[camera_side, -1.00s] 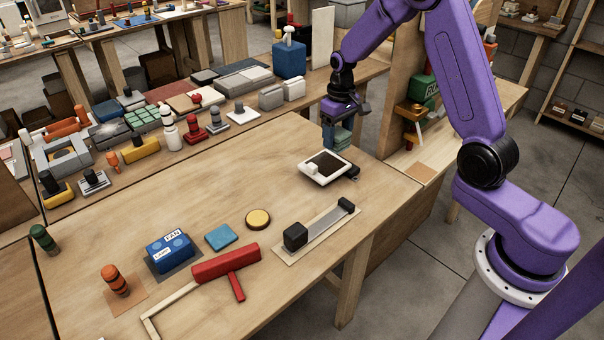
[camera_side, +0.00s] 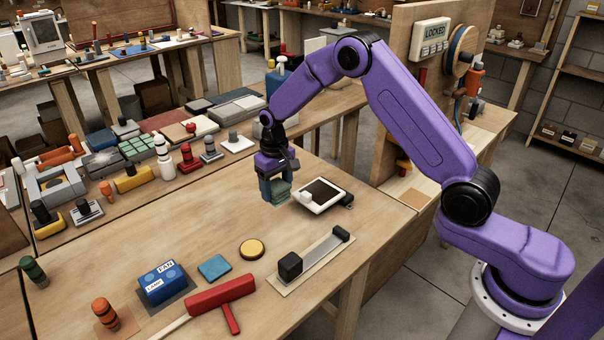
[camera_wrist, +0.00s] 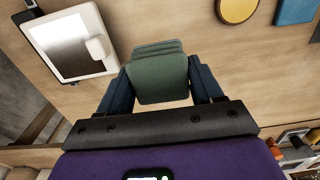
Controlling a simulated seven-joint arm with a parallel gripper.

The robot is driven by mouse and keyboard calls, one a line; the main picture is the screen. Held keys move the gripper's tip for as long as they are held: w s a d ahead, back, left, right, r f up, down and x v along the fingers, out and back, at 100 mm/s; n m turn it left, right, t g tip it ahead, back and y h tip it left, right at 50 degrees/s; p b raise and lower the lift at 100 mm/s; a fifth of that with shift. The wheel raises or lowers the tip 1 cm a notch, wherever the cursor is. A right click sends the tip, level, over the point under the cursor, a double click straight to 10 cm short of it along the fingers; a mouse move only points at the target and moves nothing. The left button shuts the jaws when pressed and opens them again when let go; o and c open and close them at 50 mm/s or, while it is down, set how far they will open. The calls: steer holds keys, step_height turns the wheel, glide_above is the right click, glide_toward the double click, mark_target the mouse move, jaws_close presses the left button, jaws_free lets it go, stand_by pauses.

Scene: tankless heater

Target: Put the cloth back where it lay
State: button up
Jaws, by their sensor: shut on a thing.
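The green folded cloth (camera_side: 282,192) is held between the fingers of my gripper (camera_side: 275,190), close above the wooden workbench, left of a white-framed dark panel. I cannot tell from the side view whether the cloth touches the bench. In the wrist view the cloth (camera_wrist: 160,75) shows as stacked green layers between the two dark blue fingers of my gripper (camera_wrist: 160,88). The white-framed panel (camera_side: 314,208) has a white knob on one edge; in the wrist view its surface looks glossy.
A yellow disc (camera_side: 252,249), a blue square (camera_side: 214,267) and a black-ended slider strip (camera_side: 318,258) lie nearer the front. A red T-shaped tool (camera_side: 222,295) and a blue switch box (camera_side: 162,281) are at front left. Bare wood surrounds the cloth on its left.

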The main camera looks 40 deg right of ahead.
steer(key=shift+w+a+f, duration=0.15)
steer(key=shift+a, duration=0.4)
steer(key=shift+w+a+f, duration=0.1)
steer(key=shift+a+f, duration=0.05)
steer(key=shift+a, duration=0.35)
steer(key=shift+f, duration=0.1)
steer(key=shift+f, duration=2.9)
steer(key=shift+f, duration=0.65)
steer(key=o, duration=1.5)
steer(key=shift+c, duration=0.2)
step_height(320, 180, up, 18)
steer(key=shift+f, duration=0.25)
